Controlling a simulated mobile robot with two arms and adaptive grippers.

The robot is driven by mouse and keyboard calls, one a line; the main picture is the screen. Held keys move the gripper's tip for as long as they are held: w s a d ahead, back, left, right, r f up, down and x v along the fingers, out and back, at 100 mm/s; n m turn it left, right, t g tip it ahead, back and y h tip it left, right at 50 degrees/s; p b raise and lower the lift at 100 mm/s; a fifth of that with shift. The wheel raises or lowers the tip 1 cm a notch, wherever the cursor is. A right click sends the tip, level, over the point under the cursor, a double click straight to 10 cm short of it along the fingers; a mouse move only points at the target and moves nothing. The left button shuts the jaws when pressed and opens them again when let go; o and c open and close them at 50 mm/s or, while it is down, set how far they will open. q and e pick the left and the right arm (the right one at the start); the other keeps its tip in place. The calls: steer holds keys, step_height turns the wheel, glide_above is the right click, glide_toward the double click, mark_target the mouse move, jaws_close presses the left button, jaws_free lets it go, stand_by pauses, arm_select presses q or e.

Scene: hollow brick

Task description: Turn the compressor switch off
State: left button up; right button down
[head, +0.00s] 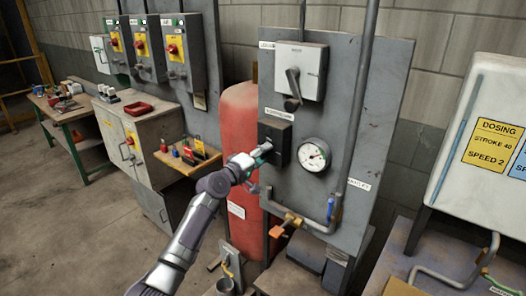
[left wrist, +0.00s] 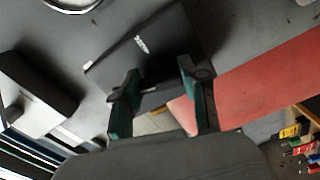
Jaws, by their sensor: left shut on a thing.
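The compressor switch is a dark box (head: 281,139) on the grey upright panel (head: 345,110), with a small label above it that is too small to read surely. My left gripper (head: 262,150) reaches its front face from the left. In the left wrist view, the dark box (left wrist: 160,38) lies just beyond the fingers. My left gripper (left wrist: 158,95) has its two teal-padded fingers on either side of a dark handle of the box and is shut on it. The fingers partly hide the handle, so its exact setting is unclear. My right gripper is not in view.
A light switch box (head: 308,72) with a grey lever sits above. A round gauge (head: 314,155) is close at lower right. Below are pipes and an orange-handled valve (head: 280,228). A red tank (head: 239,130) stands left of the panel; a cabinet (head: 130,140) stands farther left.

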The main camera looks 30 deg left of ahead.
arm_select(q)
steer(key=shift+n+p, duration=0.65)
steer(key=shift+n, duration=0.95)
steer(key=o, duration=1.1)
steer(key=shift+o, duration=0.2)
steer(key=s+a, duration=0.1)
steer(key=s, duration=1.1)
